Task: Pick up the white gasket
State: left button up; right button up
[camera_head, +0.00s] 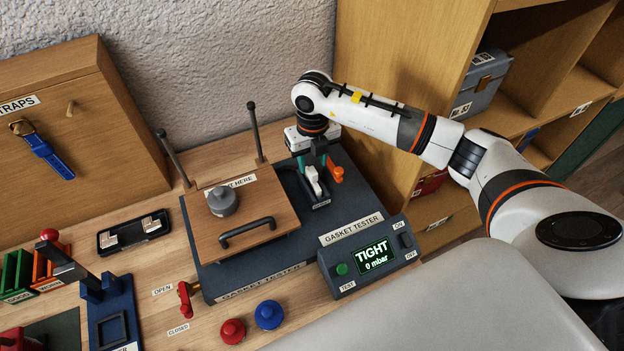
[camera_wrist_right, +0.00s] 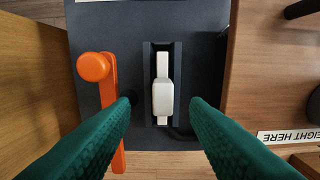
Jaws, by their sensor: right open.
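A white piece (camera_wrist_right: 162,97), a wide block with a narrower tongue, sits in a dark slot (camera_wrist_right: 176,50) on the tester's deck. It also shows in the head view (camera_head: 313,181). It is the only loose-looking white part here, but I cannot tell whether it is the gasket; no ring shape shows. My right gripper (camera_wrist_right: 160,104) is open, with green fingers on either side of the white piece and apart from it. In the head view the right gripper (camera_head: 312,163) points down over the slot. My left gripper is not in view.
An orange lever (camera_wrist_right: 110,110) lies close to the left finger in the wrist view. The wooden plate (camera_head: 203,225) with handle, posts and a grey weight (camera_head: 222,201) stands beside the slot. The tester's control box (camera_head: 370,256) reads "TIGHT 0 mbar". A shelf (camera_head: 400,60) stands behind my right arm.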

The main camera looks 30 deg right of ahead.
aim_at(312, 170)
jog(key=f, duration=0.1)
jog(key=f+p, duration=0.1)
jog(key=f, duration=0.1)
jog(key=shift+s+a+f+p, duration=0.15)
jog(key=shift+s+f+p, duration=0.1)
jog(key=shift+p, duration=0.05)
jog(key=shift+f, duration=0.25)
jog(key=shift+w+f, duration=0.1)
jog(key=shift+c, duration=0.5)
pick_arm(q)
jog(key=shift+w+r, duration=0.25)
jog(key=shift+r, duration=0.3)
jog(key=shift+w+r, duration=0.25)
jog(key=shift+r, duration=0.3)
pick_arm(e)
grip_shut()
